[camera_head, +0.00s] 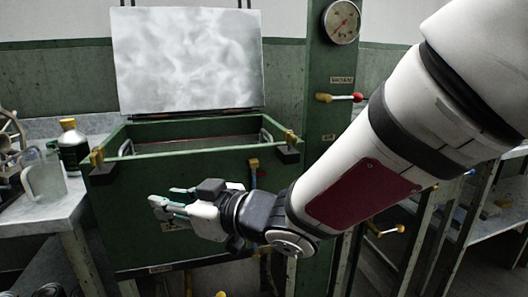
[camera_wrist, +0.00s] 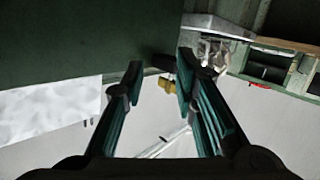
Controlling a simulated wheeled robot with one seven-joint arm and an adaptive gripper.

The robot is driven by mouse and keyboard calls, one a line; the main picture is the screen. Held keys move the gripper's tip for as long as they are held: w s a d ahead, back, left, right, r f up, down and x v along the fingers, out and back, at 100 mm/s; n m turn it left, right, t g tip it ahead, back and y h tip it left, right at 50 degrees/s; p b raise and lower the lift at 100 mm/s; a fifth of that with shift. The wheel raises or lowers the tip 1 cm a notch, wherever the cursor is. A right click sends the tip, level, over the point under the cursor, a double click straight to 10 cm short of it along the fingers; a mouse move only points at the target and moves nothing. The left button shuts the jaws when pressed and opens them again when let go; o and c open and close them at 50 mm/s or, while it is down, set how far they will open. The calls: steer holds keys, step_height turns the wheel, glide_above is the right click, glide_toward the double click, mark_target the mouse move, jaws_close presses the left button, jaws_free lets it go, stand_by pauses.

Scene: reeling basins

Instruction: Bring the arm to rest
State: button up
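My arm reaches in from the upper right of the head view, bent down toward the left. My gripper (camera_head: 160,203) is in front of the dark green front wall of the basin (camera_head: 132,189), below its rim; whether it touches the wall cannot be told. In the wrist view my gripper (camera_wrist: 160,64) has its two teal-lined fingers spread apart. Nothing is held between them. A small yellow fitting (camera_wrist: 167,84) shows in the gap, beyond the fingers.
A pale mottled panel (camera_head: 187,60) stands upright behind the basin. A glass jug (camera_head: 45,178) and a dark bottle (camera_head: 72,150) stand on the left table. A bench (camera_head: 500,228) is at right.

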steer(key=w+d+f+m+t+h, duration=0.1)
steer(key=d+m+h, duration=0.2)
steer(key=d+h, duration=0.55)
steer(key=w+d+f+m+t+h, duration=0.1)
steer(key=d+m+t+h, duration=0.2)
steer(key=d, duration=1)
steer(key=s+d+f+m+g+h, duration=0.1)
steer(key=s+d+m+g+h, duration=0.15)
steer(key=s+d, duration=0.4)
steer(key=s+d+f+m+g, duration=0.1)
steer(key=s+d+m+g, duration=0.15)
steer(key=s, duration=0.55)
steer(key=s+d+f+m+g, duration=0.1)
steer(key=s+d+g, duration=0.15)
steer(key=s, duration=0.55)
steer(key=s+d+f+m+g, duration=0.15)
steer(key=s+g, duration=0.25)
steer(key=s, duration=0.4)
step_height(320, 180, up, 32)
steer(key=t+p, duration=0.4)
steer(key=p, duration=2.6)
steer(key=shift+d+r, duration=0.25)
steer(key=shift+d, duration=0.2)
